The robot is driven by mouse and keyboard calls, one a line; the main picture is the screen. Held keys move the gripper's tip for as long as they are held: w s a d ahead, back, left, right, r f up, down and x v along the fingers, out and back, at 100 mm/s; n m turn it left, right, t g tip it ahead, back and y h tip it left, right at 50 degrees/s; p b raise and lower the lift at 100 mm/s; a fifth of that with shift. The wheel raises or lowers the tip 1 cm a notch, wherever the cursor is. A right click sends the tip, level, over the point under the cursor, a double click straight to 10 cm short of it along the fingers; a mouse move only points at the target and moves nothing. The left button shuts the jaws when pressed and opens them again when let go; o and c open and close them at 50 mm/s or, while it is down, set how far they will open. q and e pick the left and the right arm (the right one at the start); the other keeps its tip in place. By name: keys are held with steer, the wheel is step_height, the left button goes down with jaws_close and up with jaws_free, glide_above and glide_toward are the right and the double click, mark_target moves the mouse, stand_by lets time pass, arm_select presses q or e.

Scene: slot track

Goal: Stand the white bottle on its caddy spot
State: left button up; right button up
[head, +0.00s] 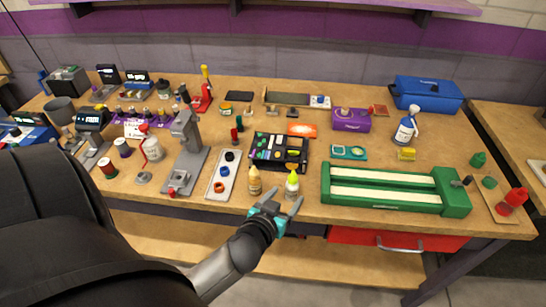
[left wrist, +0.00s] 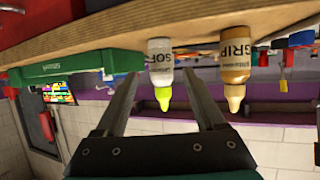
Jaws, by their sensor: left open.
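The white bottle (head: 292,186), with a yellow-green tip, stands upright near the table's front edge. My open left gripper (head: 281,203) is just in front of it. In the left wrist view, which is upside down, the white bottle (left wrist: 161,68) shows between the two spread fingers, beyond or level with their tips; I cannot tell if they touch it. A tan bottle (head: 254,181) stands left of it and is labelled GRIP in the left wrist view (left wrist: 235,62). The black caddy (head: 279,152) with coloured items lies behind both bottles. My right gripper is not in view.
A green slotted track (head: 396,190) lies right of the white bottle. A grey tray with colored rings (head: 222,174) lies left of the tan bottle. A teal device (head: 349,152) and a yellow block (head: 407,154) lie behind the track.

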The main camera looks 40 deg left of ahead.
arm_select(q)
steer(key=v, duration=0.7)
steer(key=shift+s+p, duration=0.2)
steer(key=shift+p, duration=0.1)
steer(key=shift+d, duration=0.1)
steer(key=s+d+f+m+g+h, duration=0.1)
steer(key=s+f, duration=0.4)
steer(key=f, duration=0.5)
steer(key=s+d+f+m+g+h, duration=0.1)
steer(key=s+d+f+g, duration=0.2)
steer(key=s+f, duration=0.3)
steer(key=s+d+f+m+g, duration=0.1)
steer(key=s+f+g, duration=0.3)
steer(key=f, duration=1.1)
steer(key=shift+s+d+f+m+g+h, duration=0.3)
steer(key=shift+s+d+m+h, duration=0.15)
steer(key=shift+s, duration=0.35)
steer(key=shift+o, duration=0.4)
steer(key=s+f+m+g, duration=0.1)
steer(key=s+f+g, duration=0.2)
steer(key=s, duration=0.8)
step_height(320, 180, down, 2)
steer(key=shift+s+f, duration=0.15)
steer(key=shift+f, duration=0.05)
